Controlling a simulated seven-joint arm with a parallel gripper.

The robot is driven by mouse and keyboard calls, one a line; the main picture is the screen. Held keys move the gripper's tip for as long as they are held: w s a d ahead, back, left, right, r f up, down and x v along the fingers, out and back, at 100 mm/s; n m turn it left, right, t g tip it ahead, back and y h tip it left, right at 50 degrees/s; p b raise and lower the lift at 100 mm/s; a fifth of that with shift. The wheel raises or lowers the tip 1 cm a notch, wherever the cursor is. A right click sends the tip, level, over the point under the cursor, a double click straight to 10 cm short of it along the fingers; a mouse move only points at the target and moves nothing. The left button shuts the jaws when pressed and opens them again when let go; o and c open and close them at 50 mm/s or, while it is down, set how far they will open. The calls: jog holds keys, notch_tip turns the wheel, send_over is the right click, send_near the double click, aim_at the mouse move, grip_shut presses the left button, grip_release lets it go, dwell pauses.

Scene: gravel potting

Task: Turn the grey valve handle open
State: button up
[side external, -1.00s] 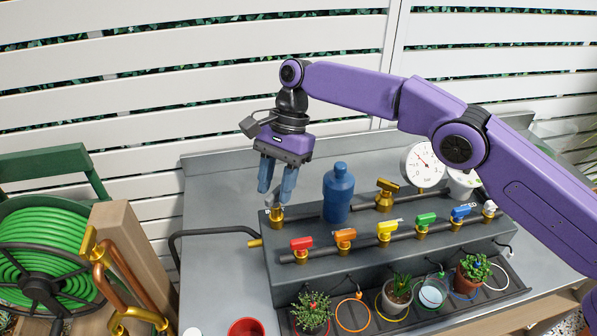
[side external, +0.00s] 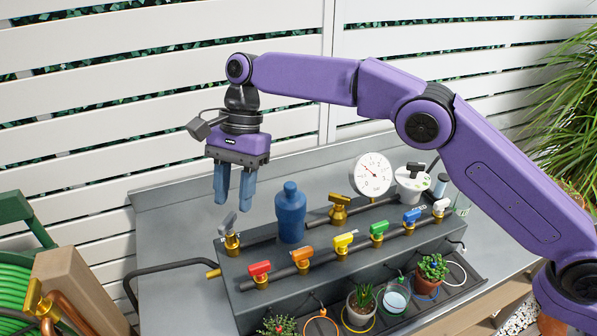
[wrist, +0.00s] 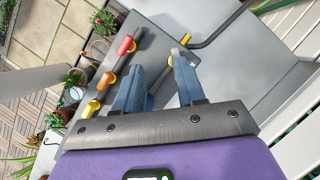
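The grey valve handle (side external: 229,222) sits on a brass valve (side external: 232,243) at the left end of the rear pipe on the grey manifold (side external: 262,304). It slants up to the right in the side view. My gripper (side external: 234,201) points down just above it, with its two blue fingers apart and nothing seen between them. I see no clear contact with the handle. In the wrist view, my gripper (wrist: 154,75) shows both fingers spread; the right finger covers much of the valve area, where only a little brass shows.
A blue bottle-shaped tank (side external: 290,213) stands close to the right of the valve. Red (side external: 260,270), orange (side external: 302,255) and other coloured valves line the front pipe. A pressure gauge (side external: 371,174) stands behind. A black hose bends at left; the bench around it is clear.

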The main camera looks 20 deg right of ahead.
jog(key=s+d+r, duration=0.7)
jog(key=s+d, duration=0.1)
jog(key=shift+s+d+r, duration=0.15)
jog(key=shift+s+r, duration=0.05)
jog(key=shift+s, duration=0.05)
dwell(0.4)
jog(key=shift+o, duration=0.3)
jog(key=shift+o, duration=0.9)
notch_tip(320, 180, up, 3)
jog(key=m+t+y, duration=0.1)
jog(key=m, duration=0.3)
send_over(227, 219)
jog(key=w+d, duration=0.3)
jog(key=d, duration=0.4)
jog(key=x, duration=1.7)
jog(key=shift+w+a+f, duration=0.15)
jog(key=shift+a+f, duration=0.05)
jog(key=shift+a, duration=0.1)
